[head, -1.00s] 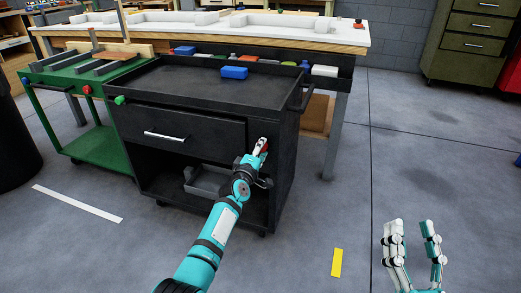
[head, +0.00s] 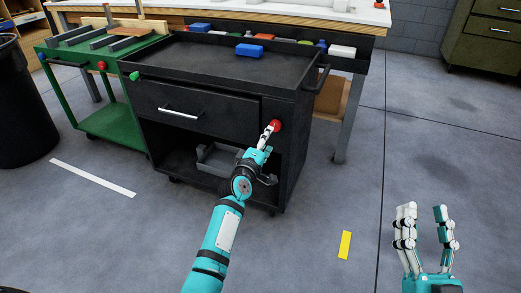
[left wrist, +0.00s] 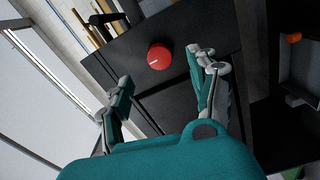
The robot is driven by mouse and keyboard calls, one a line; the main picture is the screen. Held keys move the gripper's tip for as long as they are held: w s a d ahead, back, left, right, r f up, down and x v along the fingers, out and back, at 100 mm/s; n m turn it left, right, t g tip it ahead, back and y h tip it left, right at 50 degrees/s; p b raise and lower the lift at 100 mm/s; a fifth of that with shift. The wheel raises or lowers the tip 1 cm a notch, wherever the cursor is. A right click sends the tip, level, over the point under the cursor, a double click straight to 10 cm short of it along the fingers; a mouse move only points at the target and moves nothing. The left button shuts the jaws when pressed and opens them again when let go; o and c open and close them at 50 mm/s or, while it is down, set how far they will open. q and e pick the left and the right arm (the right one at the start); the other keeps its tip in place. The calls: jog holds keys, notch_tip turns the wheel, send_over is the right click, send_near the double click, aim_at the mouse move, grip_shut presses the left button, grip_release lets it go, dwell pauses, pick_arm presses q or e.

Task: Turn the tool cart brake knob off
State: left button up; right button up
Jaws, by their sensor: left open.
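The black tool cart (head: 215,72) stands ahead of me. A round red knob (head: 275,126) is on its front panel, right of the drawer. In the left wrist view the red knob (left wrist: 159,57) has a short white mark and shows between the two spread finger sides. My left gripper (head: 268,138) is open just in front of and below the knob; it also shows in the left wrist view (left wrist: 160,68). No finger is closed on the knob. My right gripper (head: 424,212) is open and empty, over the floor at the right.
A green knob (head: 134,76) is on the cart's left corner. A green cart (head: 113,128) with its own red knob (head: 101,65) stands at the left. A blue box (head: 249,50) lies on the cart top. A workbench (head: 350,13) is behind. The floor at right is clear.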

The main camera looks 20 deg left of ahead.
pick_arm(q)
jog(key=s, duration=0.5)
jog(key=shift+a, duration=0.1)
